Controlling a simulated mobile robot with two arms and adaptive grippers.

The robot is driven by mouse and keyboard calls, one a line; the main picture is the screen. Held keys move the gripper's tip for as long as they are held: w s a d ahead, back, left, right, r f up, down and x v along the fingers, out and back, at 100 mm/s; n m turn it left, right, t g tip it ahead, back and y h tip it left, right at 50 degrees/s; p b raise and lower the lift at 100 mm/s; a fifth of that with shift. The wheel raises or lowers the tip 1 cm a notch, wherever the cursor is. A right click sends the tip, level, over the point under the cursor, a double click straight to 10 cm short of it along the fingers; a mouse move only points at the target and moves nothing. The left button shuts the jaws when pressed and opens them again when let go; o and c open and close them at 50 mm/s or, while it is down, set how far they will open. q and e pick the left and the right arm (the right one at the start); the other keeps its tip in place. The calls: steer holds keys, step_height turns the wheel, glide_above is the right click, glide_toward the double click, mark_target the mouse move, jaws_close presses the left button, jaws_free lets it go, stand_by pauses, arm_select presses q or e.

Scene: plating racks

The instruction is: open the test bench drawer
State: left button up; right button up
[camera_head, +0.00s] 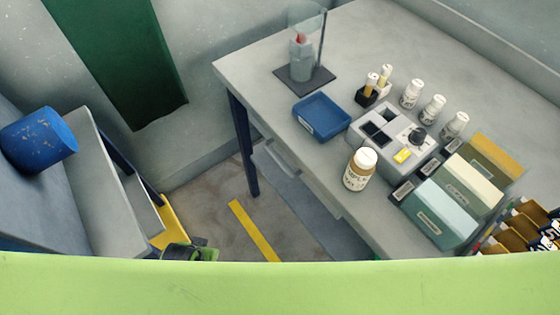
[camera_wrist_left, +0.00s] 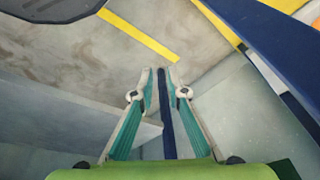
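The test bench (camera_head: 340,30) is a grey-topped table with dark blue legs in the head view. Under its near left edge is a pale drawer front with a light handle (camera_head: 281,161); the bench top hides part of it and I see no clear gap. My left gripper (camera_wrist_left: 160,76) shows in the left wrist view with its two teal-lined fingers apart and nothing held between them. A dark blue post shows behind and between the fingers, and I cannot tell how far away it is. In neither view is the left gripper seen touching the drawer. My right gripper is not in view.
A blue cylinder (camera_head: 38,140) is at the left. The floor by the yellow stripe (camera_head: 254,231) looks clear.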

arm_select(q)
steer(key=w+a+r+t, duration=0.2)
steer(key=w+r, duration=0.1)
steer(key=r, duration=1.2)
steer(key=w+a+r+m+t+y, duration=0.1)
steer(key=w+a+r+m+t, duration=0.2)
steer(key=w+r+m+t, duration=0.55)
steer(key=w+d+r+m+t+h, duration=0.2)
steer(key=w+d+r+m+h, duration=0.3)
steer(key=w+d+r+m, duration=0.15)
steer(key=m+g+h, duration=0.6)
steer(key=m+h, duration=0.2)
steer(key=m, duration=0.3)
glide_toward(279, 160)
steer(key=x, duration=0.3)
steer(key=p+x, duration=0.1)
steer(key=x, duration=0.2)
steer(key=p+x, duration=0.1)
steer(key=x, duration=0.3)
steer(key=shift+s+f, duration=0.15)
steer(key=shift+f, duration=0.1)
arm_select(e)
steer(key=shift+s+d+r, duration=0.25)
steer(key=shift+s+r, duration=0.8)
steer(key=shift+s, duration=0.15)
